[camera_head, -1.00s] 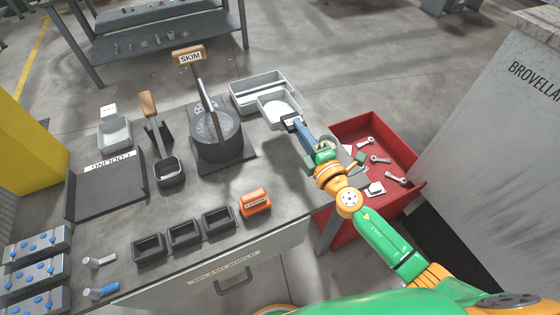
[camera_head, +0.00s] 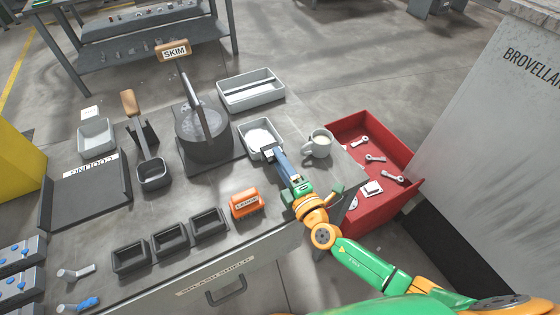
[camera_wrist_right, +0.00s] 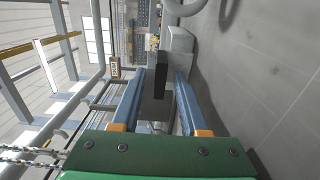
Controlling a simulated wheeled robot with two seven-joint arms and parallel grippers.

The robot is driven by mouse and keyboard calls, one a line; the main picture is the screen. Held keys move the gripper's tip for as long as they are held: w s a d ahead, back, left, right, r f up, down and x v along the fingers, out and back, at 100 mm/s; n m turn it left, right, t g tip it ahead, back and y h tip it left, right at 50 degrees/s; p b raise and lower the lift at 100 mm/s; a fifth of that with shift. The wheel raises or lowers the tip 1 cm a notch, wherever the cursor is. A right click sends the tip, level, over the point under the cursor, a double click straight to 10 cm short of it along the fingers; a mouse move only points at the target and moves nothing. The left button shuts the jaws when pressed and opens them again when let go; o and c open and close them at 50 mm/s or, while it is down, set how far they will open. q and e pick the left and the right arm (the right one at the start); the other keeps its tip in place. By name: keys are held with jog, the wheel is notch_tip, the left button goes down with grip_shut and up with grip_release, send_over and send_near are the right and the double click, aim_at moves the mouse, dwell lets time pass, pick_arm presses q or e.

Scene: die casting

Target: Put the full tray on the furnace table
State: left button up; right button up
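The full tray (camera_head: 262,133) is a small grey tray with white contents, seen in the head view over the right part of the grey workbench (camera_head: 198,235). My right gripper (camera_head: 270,152) is at its near rim and appears shut on a dark grip piece there. In the right wrist view a dark piece (camera_wrist_right: 160,85) shows between my blue fingers. I cannot tell if the tray touches the bench. No table is labelled as the furnace table; a dark round pot (camera_head: 205,140) stands on this bench. My left gripper is not in view.
A cup (camera_head: 318,144) stands close right of the tray, and a grey divided tray (camera_head: 250,88) behind it. An orange block (camera_head: 245,203) and dark moulds (camera_head: 170,240) lie in front. A red drawer (camera_head: 395,160) with metal parts is at right.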

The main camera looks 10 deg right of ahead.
jog(key=shift+r+p, duration=0.3)
jog(key=v, duration=0.4)
jog(key=b+v, duration=0.1)
jog(key=v, duration=0.2)
jog(key=b+v, duration=0.1)
jog(key=v, duration=0.3)
jog(key=shift+s+d+f, duration=0.1)
jog(key=shift+s+f, duration=0.2)
jog(key=shift+s+r, duration=0.1)
jog(key=shift+s, duration=0.15)
jog(key=shift+d, duration=0.1)
